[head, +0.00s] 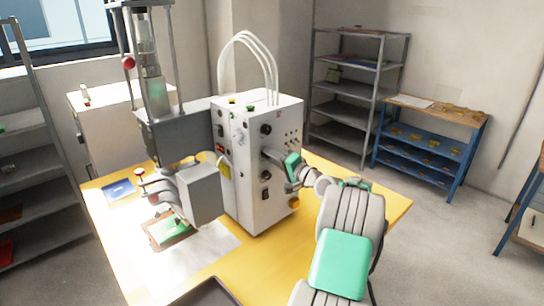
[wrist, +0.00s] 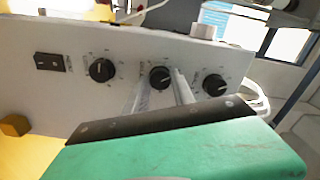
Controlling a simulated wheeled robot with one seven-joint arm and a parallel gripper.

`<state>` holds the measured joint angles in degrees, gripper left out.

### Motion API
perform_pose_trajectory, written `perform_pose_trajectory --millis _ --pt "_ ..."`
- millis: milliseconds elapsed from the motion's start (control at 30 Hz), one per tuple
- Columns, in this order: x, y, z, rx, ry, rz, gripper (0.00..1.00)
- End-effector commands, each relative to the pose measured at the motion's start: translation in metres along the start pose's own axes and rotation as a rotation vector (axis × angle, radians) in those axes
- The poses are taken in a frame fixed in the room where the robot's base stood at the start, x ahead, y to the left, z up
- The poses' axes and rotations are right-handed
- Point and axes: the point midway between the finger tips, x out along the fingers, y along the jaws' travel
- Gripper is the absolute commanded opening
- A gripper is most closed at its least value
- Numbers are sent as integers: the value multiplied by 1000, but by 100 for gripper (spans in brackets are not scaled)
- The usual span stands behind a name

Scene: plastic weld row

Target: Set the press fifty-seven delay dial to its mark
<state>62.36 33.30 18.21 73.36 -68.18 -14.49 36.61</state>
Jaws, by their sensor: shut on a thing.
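The white control box (head: 255,205) of the press stands on the yellow table. Its panel (wrist: 50,100) fills the upper wrist view, with three black dials in a row. My gripper (head: 268,153) reaches the panel from the right. In the wrist view my gripper (wrist: 162,88) has one finger on each side of the middle dial (wrist: 160,76) and is shut on it. The middle dial's white pointer line is partly visible; its scale is partly hidden by the fingers. Which dial is the delay dial cannot be read.
Beside the held dial are a left dial (wrist: 101,69) and a right dial (wrist: 214,84), both close to the fingers. A black rocker switch (wrist: 49,62) and a yellow button (wrist: 14,125) lie further left. The press column (head: 150,60) stands left of the box.

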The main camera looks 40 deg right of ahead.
Motion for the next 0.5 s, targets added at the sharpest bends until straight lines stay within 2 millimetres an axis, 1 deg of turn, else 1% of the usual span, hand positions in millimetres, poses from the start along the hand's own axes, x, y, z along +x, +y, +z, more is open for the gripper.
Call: perform_pose_trajectory --millis 200,500 --pt "0 -1 -1 72 2 -1 0" --pt "0 -1 -1 98 2 -2 0"
